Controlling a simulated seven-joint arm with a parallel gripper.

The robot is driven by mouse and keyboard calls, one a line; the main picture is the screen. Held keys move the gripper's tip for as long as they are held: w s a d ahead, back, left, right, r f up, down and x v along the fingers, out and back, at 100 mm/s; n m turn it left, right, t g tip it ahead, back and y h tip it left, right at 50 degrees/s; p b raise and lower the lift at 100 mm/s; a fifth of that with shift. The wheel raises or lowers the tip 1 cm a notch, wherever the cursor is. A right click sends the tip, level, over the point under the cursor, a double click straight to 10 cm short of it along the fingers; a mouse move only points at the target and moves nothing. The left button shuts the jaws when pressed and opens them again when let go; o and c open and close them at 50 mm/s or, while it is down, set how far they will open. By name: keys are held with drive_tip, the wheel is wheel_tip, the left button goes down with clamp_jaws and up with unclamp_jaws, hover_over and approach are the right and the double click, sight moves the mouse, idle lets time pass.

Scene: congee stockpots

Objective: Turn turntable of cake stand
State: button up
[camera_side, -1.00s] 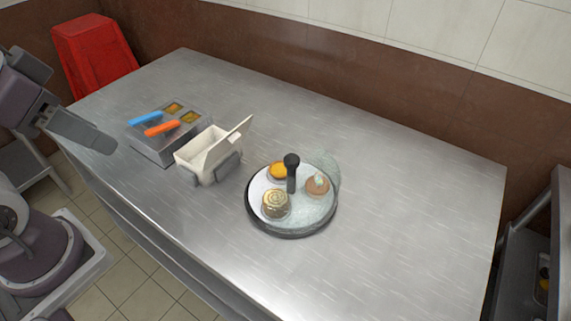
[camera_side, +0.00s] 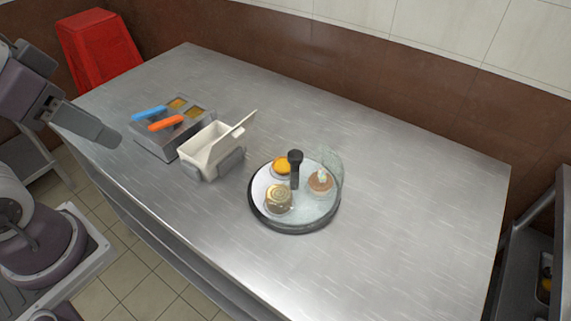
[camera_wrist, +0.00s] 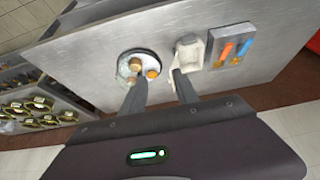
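The cake stand (camera_side: 290,228) is a round turntable with a dark rim, a pale top and a clear, partly see-through cover piece at its back right. A black upright knob (camera_side: 295,168) stands near its middle. It holds a yellow-topped item (camera_side: 281,165), a pale gold round cake (camera_side: 278,200) and a brown cake with a light topping (camera_side: 320,183). The stand also shows in the wrist view (camera_wrist: 121,60). My gripper (camera_side: 108,138) hangs at the table's left edge, well away from the stand. In the wrist view its two fingers (camera_wrist: 158,76) are apart with nothing between them.
A white open-lidded box (camera_side: 203,158) stands between my gripper and the stand. Beside it is a metal tray (camera_side: 158,148) with blue and orange handles. A red stool (camera_side: 100,42) is behind. The table's right side is clear.

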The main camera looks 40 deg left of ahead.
idle(0.3)
drive_tip(key=o, duration=0.3)
drive_tip(key=shift+w+r, duration=0.1)
drive_tip(key=shift+w, duration=0.05)
drive_tip(key=shift+o, duration=0.4)
drive_tip(key=w+d+r+m+g, duration=0.1)
drive_tip(key=w+r, duration=0.1)
drive_tip(key=w, duration=0.4)
drive_tip(key=shift+d+m, duration=0.15)
drive_tip(key=shift+m, duration=0.25)
drive_tip(key=m+g, duration=0.5)
drive_tip(key=m, duration=0.2)
hover_over(296, 154)
wheel_tip(296, 154, down, 16)
drive_tip(key=shift+s+r, duration=0.1)
drive_tip(key=shift+r, duration=0.1)
wheel_tip(296, 154, down, 7)
drive_tip(key=shift+f, duration=0.1)
clamp_jaws()
